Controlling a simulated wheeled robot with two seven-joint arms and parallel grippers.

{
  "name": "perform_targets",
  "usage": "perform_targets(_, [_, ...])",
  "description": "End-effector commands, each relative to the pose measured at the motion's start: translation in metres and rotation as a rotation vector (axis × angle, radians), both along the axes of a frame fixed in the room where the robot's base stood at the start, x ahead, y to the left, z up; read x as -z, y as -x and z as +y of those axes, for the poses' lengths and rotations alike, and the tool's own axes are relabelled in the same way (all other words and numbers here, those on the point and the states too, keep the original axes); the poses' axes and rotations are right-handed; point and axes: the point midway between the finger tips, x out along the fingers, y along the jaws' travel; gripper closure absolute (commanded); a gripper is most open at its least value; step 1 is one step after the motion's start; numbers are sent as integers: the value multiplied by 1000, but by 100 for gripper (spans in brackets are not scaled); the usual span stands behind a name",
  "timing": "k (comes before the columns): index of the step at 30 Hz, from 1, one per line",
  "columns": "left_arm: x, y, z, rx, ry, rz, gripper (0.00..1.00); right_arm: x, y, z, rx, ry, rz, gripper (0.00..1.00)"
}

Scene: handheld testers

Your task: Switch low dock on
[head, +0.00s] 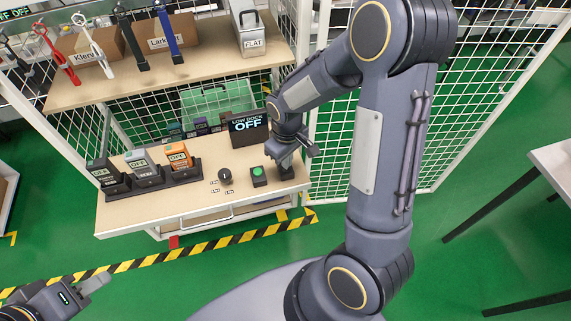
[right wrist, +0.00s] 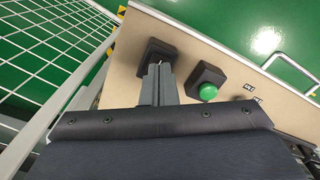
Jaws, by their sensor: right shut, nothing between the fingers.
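The low dock display (head: 249,127) reads "LOW DOCK OFF" and stands at the back right of the lower shelf. A green push button on a black box (head: 258,177) sits in front of it; the green button also shows in the right wrist view (right wrist: 208,92). My right gripper (head: 285,173) is shut and empty, to the right of the green button. In the right wrist view, its fingertips (right wrist: 160,70) overlap a second black box (right wrist: 158,48); contact and the box's top are unclear. My left gripper (head: 94,283) is low at the left, away from the shelf, its opening unclear.
A black rotary knob (head: 225,176) with small labels is left of the green button. Several handheld testers, one orange (head: 179,156), stand in docks at the left. A wire mesh fence (head: 330,130) stands to the right.

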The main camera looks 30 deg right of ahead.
Motion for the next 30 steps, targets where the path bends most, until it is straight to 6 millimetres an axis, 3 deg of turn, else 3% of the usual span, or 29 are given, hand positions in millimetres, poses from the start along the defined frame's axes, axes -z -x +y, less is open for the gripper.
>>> perform_targets(30, [13, 0, 0, 0, 0, 0, 64, 16, 0, 0, 0, 0, 1, 100])
